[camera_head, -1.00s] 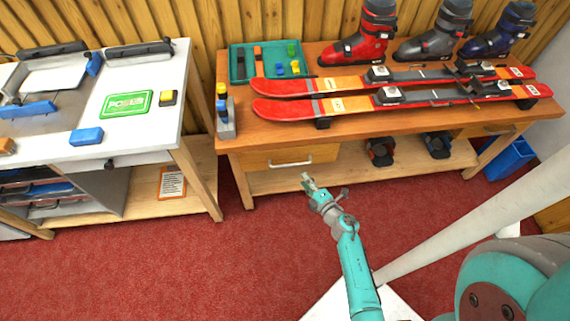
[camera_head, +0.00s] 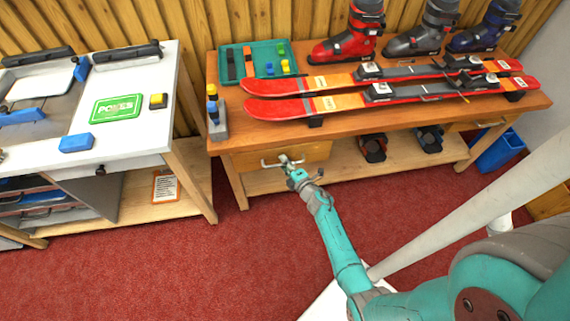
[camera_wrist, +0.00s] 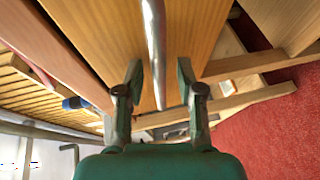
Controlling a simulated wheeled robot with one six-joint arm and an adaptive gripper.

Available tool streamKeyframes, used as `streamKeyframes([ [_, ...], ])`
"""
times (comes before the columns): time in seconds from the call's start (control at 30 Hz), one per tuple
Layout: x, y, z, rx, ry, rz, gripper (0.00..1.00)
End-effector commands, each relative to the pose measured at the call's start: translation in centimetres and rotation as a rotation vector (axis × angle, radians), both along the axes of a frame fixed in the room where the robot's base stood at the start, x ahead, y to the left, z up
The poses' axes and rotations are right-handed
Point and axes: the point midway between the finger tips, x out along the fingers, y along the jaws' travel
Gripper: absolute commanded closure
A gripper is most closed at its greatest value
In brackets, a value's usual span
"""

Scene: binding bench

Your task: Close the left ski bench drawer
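The left ski bench drawer (camera_head: 317,152) is a light wooden front under the left end of the bench top, with a horizontal metal handle (camera_head: 268,164). I cannot tell how far it stands out. My gripper (camera_head: 291,162) is at the handle, in front of the drawer. In the wrist view the handle (camera_wrist: 155,45) is a shiny bar running between the two fingers of my gripper (camera_wrist: 159,75). The fingers are apart, one on each side of the bar, with visible gaps. The drawer front (camera_wrist: 203,35) fills the space behind the bar.
The ski bench (camera_head: 350,118) carries red skis (camera_head: 310,83), several ski boots (camera_head: 345,45) and a teal tool tray (camera_head: 288,48). A white-topped workbench (camera_head: 125,135) stands to the left. Red floor in front is clear.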

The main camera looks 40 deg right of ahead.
Motion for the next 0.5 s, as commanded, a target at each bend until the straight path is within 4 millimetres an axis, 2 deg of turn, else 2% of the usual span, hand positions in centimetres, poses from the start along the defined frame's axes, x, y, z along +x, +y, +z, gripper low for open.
streamKeyframes([
  [0.07,-0.02,0.0,0.0,0.0,0.0,0.0,0.63],
  [0.2,-0.03,0.01,0.01,0.0,0.0,0.0,0.98],
  [0.23,-0.03,0.01,0.01,0.0,0.0,0.0,1.0],
  [0.5,0.08,-0.07,0.01,0.0,0.0,0.0,1.0],
])
